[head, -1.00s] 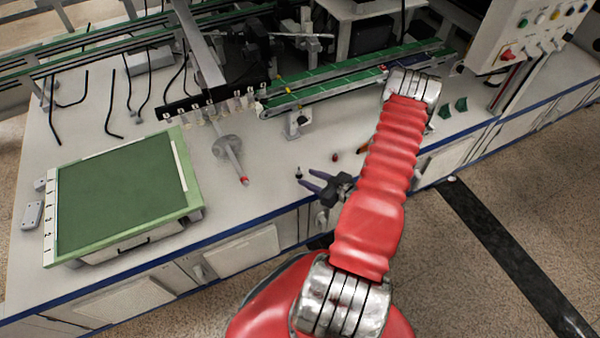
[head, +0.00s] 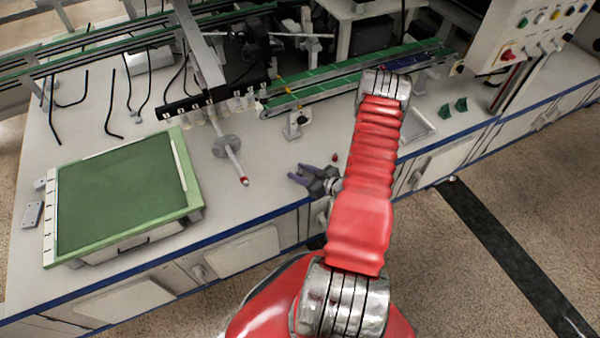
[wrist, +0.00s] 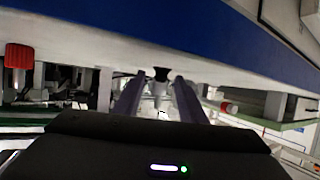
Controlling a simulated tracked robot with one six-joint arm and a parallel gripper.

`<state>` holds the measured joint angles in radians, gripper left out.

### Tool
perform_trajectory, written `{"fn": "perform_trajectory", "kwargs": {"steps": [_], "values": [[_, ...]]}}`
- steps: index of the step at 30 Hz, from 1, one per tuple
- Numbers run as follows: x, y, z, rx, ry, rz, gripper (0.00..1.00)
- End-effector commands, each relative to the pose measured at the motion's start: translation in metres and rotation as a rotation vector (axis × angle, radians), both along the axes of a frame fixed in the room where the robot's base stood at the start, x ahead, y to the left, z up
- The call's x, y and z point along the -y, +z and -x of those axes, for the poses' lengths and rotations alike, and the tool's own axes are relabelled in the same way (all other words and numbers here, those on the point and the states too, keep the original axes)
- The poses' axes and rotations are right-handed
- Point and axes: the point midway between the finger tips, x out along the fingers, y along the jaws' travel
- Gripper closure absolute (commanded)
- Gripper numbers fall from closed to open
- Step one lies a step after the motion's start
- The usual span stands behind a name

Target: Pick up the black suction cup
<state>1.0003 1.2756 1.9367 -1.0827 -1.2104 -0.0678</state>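The black suction cup (wrist: 161,74) shows in the wrist view as a small dark cone on a pale stem. It lies between the two fingers of my gripper (wrist: 155,88), which are apart on either side of it; no clear contact shows. In the head view my gripper (head: 298,175) is open, low over the front of the white table. There its fingers and body hide the cup.
A grey rod with a red tip (head: 244,181) lies left of my gripper, and it also shows in the wrist view (wrist: 229,107). A small red piece (head: 335,157) sits just behind. The green-topped board (head: 120,190) is at left, conveyors (head: 310,80) behind. The blue table edge (head: 270,213) is close in front.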

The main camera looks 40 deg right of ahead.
Motion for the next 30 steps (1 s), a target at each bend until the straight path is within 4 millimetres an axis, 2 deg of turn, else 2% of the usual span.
{"fn": "perform_trajectory", "kwargs": {"steps": [17,30], "values": [[-0.0003,-0.0010,-0.0024,0.000,0.000,0.000,0.63],[-0.0001,-0.0010,-0.0022,0.000,0.000,0.000,0.93]]}}
